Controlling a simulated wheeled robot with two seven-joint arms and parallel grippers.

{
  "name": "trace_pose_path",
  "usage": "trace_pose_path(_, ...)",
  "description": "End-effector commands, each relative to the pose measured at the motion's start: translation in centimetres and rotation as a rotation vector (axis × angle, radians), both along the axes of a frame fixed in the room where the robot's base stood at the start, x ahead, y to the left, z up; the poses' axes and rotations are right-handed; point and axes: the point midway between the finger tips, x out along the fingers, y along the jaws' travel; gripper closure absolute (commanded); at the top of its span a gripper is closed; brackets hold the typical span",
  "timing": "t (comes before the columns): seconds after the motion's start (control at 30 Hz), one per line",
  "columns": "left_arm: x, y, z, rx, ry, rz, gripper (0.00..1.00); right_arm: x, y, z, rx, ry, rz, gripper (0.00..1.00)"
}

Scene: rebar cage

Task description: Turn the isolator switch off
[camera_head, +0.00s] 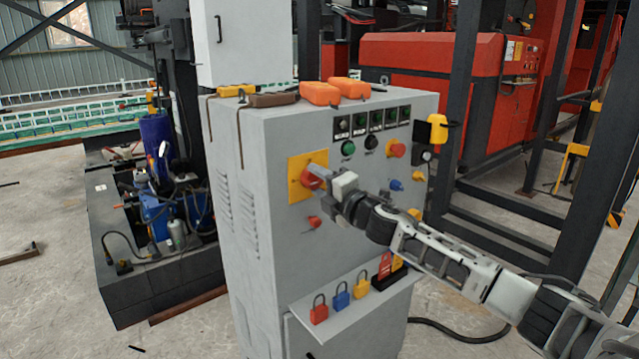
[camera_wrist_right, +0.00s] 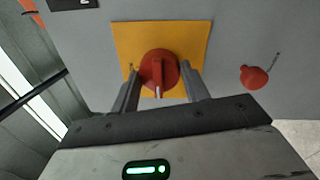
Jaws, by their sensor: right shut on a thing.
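The isolator switch is a red rotary handle (camera_head: 312,180) on a yellow square plate (camera_head: 294,188), on the front of a grey cabinet (camera_head: 262,240). My right gripper (camera_head: 318,175) reaches in from the right and is at the handle, partly covering it. In the right wrist view the red handle (camera_wrist_right: 158,72) shows a raised grip with a pale mark. The two fingers of my right gripper (camera_wrist_right: 160,84) stand on either side of it, shut on it. The yellow plate (camera_wrist_right: 190,35) shows behind. My left gripper is not in view.
Other knobs and buttons sit to the right, including a red one (camera_head: 396,150) and a blue one (camera_head: 396,185). A red knob (camera_head: 314,222) is just below the plate. A shelf (camera_head: 345,318) with colored padlocks juts out below. Orange cases (camera_head: 320,93) lie on top.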

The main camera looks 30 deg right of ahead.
Motion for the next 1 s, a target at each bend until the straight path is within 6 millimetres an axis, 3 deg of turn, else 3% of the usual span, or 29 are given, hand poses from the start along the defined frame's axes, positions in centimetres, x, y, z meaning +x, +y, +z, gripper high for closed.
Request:
trace_pose_path(0.37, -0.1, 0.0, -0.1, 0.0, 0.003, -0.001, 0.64, 0.0, 0.0, 0.0, -0.01, 0.0, 0.001, 0.77)
trace_pose_path(0.4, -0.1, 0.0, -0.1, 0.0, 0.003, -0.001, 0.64, 0.0, 0.0, 0.0, -0.01, 0.0, 0.001, 0.49)
trace_pose_path(0.47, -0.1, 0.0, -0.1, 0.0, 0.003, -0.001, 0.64, 0.0, 0.0, 0.0, -0.01, 0.0, 0.001, 0.33)
trace_pose_path(0.8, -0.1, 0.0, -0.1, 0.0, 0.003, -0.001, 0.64, -0.2, 0.0, -0.1, -0.007, 0.001, 0.0, 0.33)
trace_pose_path(1.0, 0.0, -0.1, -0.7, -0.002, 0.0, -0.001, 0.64, -2.6, -0.2, -0.6, -0.011, 0.003, 0.001, 0.33)
